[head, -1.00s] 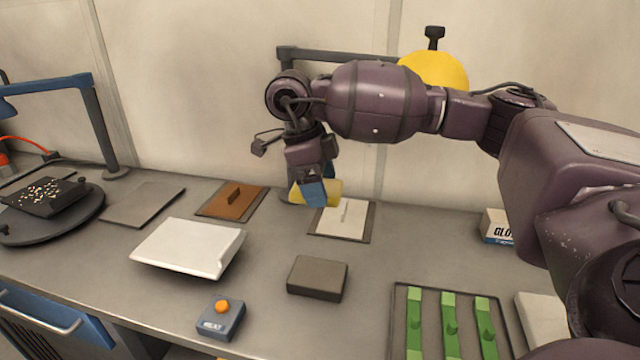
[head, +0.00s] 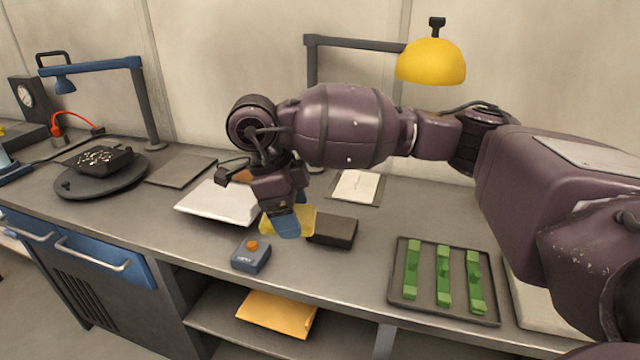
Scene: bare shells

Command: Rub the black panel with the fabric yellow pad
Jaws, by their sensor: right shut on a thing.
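My right gripper (head: 287,222), with blue fingertips, is shut on a yellow pad (head: 303,219) and points down over the front half of the bench. The pad is close beside the left end of a dark block (head: 335,232); I cannot tell whether they touch. A black, tilted, tray-like panel (head: 92,170) with pale specks rests on a round dark turntable at the left, well away from the pad. A flat dark grey plate (head: 181,169) lies between the turntable and the gripper. My left gripper is not in view.
A white sloped panel (head: 212,203) is left of the gripper, and a grey box with an orange button (head: 251,256) is in front. A tray with green pieces (head: 399,290) is at right. A yellow lamp (head: 431,64) hangs behind. A yellow packet (head: 276,313) lies on the shelf below.

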